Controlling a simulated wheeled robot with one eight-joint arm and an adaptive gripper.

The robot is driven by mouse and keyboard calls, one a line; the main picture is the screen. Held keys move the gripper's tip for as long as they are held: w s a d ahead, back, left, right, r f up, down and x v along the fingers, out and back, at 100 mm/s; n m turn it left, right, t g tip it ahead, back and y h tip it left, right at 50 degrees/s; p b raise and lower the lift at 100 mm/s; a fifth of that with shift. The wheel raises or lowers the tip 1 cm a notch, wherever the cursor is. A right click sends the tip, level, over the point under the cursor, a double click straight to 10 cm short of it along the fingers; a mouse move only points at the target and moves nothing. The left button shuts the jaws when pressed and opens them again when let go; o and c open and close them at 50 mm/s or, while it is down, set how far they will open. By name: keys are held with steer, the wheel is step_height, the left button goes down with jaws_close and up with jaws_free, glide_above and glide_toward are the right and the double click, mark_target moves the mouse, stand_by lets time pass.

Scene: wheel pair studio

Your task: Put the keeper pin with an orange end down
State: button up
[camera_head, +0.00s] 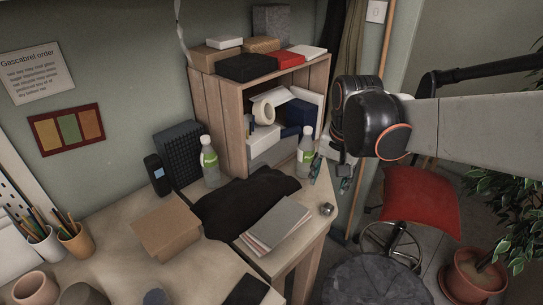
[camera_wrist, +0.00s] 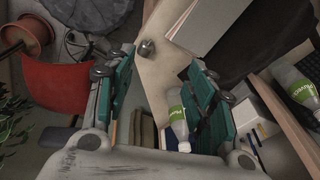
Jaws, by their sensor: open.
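My gripper (camera_head: 333,177) is open at the right edge of the table, beside the wooden crate shelf. In the wrist view its teal finger pads (camera_wrist: 160,98) stand wide apart, with nothing visibly held between them. I cannot make out a keeper pin with an orange end in either view. A small round metal object (camera_head: 326,209) lies near the table's right corner. It also shows in the wrist view (camera_wrist: 146,47), beyond the fingertips; I cannot tell what it is.
A green-labelled bottle (camera_head: 305,151) stands close to my gripper; another bottle (camera_head: 209,160) is farther left. A dark cloth (camera_head: 240,202), stacked notebooks (camera_head: 275,226) and a cardboard box (camera_head: 166,229) lie on the table. The crate shelf (camera_head: 236,125) stands behind. A red stool (camera_head: 420,195) is at right.

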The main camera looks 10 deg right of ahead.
steer(key=w+d+f+m+g, duration=0.2)
steer(key=w+d+f+m, duration=0.2)
steer(key=w+f, duration=0.25)
steer(key=b, duration=0.3)
glide_above(327, 207)
steer(key=shift+g, duration=0.3)
step_height(327, 207, down, 9)
steer(key=shift+a+f, duration=0.1)
steer(key=shift+a, duration=0.05)
step_height(327, 207, down, 5)
steer(key=b, duration=0.3)
steer(key=c, duration=1.1)
